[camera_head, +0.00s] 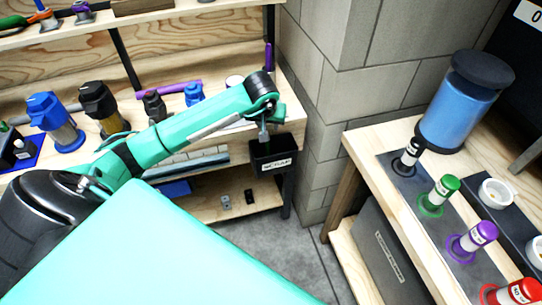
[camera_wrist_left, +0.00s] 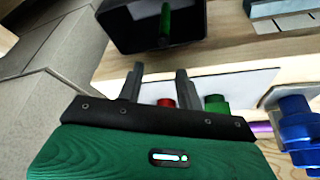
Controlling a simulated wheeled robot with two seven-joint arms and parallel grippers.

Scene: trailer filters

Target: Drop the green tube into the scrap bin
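The scrap bin (camera_head: 271,165) is a small black box with a white label, at the front right end of the left workbench in the head view. In the left wrist view the black bin (camera_wrist_left: 200,44) is at the top, with the green tube (camera_wrist_left: 165,24) showing inside its opening. Whether the tube rests on the bottom cannot be told. My left gripper (camera_head: 264,138) is just above the bin in the head view. In the left wrist view its two fingers (camera_wrist_left: 160,82) are apart, with nothing held between them. My right gripper is in neither view.
Blue and black filter housings (camera_head: 55,122) stand on the left bench, with a purple tube (camera_head: 176,88) behind them. A right-hand table holds a blue canister (camera_head: 458,108) and several colour-capped tubes (camera_head: 440,192). A grey block wall (camera_head: 330,85) stands between the benches.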

